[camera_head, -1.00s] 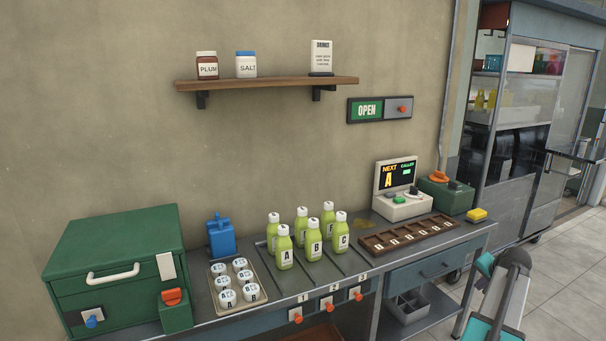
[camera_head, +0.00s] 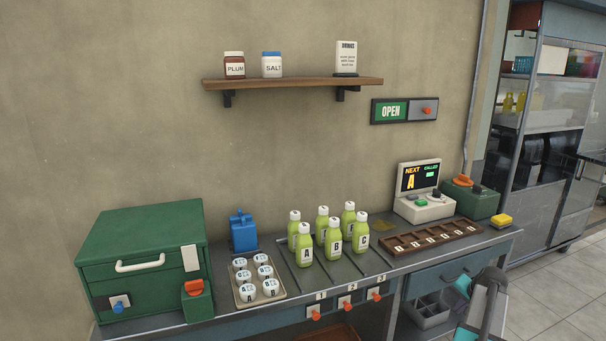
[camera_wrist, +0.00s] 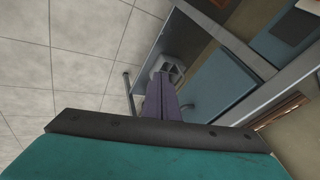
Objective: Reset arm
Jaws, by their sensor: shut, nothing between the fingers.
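My arm shows at the lower right of the head view, in front of the counter's right end; its fingers cannot be made out there. In the wrist view my gripper (camera_wrist: 163,88) is shut, its dark fingers together with nothing between them. The fingers are apart from the counter. Behind them in that view are the blue-grey drawer front (camera_wrist: 222,80) and the grey divided bin (camera_wrist: 166,64) under the counter.
The counter holds a green box (camera_head: 150,262), a cup tray (camera_head: 240,302), green bottles (camera_head: 333,243), a wooden slotted tray (camera_head: 432,238) and an order screen (camera_head: 419,178). A shelf (camera_head: 290,83) hangs above. Open tiled floor (camera_head: 545,300) lies at the right.

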